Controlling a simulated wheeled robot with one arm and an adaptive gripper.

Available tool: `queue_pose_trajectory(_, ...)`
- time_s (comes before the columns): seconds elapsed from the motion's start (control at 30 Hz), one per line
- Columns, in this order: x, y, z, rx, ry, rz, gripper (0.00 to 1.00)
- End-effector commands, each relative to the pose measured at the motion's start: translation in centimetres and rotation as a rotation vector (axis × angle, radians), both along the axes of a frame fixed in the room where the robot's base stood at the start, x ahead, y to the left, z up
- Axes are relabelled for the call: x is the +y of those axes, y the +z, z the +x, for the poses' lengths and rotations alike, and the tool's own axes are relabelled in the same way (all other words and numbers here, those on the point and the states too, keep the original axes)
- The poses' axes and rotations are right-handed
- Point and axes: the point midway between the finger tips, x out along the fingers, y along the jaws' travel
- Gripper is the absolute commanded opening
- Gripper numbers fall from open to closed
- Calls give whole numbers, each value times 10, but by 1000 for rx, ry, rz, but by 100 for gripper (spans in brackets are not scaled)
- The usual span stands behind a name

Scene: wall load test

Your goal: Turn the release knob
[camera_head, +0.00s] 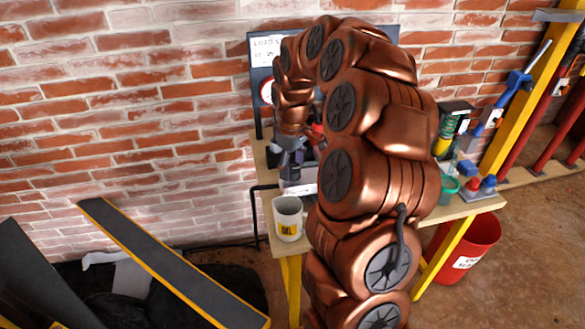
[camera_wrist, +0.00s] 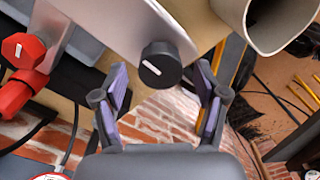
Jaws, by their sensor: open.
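In the wrist view a round black knob (camera_wrist: 161,65) with a white mark line sits on a grey metal panel (camera_wrist: 120,22). My gripper (camera_wrist: 160,84) is open, with one purple-padded finger on each side of the knob and slightly short of it. I cannot tell whether either finger touches it. In the head view my gripper (camera_head: 291,165) is small, low over the bench behind the white mug. There my copper arm hides much of the bench, and I cannot make out the knob.
A white mug (camera_head: 288,217) stands on the bench's front left corner, close to my gripper, and its rim shows in the wrist view (camera_wrist: 285,45). A red fitting (camera_wrist: 22,60) is at the panel's left. Green and blue items (camera_head: 445,190) and a red bucket (camera_head: 472,245) are at the right.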

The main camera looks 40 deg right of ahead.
Motion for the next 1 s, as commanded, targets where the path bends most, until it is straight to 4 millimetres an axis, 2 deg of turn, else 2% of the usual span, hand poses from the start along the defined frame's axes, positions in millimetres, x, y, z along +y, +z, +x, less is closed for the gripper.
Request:
queue_pose_trajectory(0.3,0,60,1,-7,0,-1,72)
queue_pose_trajectory(0.5,0,91,1,-4,0,0,72)
queue_pose_trajectory(0.7,1,105,-1,0,2,1,72)
queue_pose_trajectory(1.0,1,108,-1,2,2,1,72)
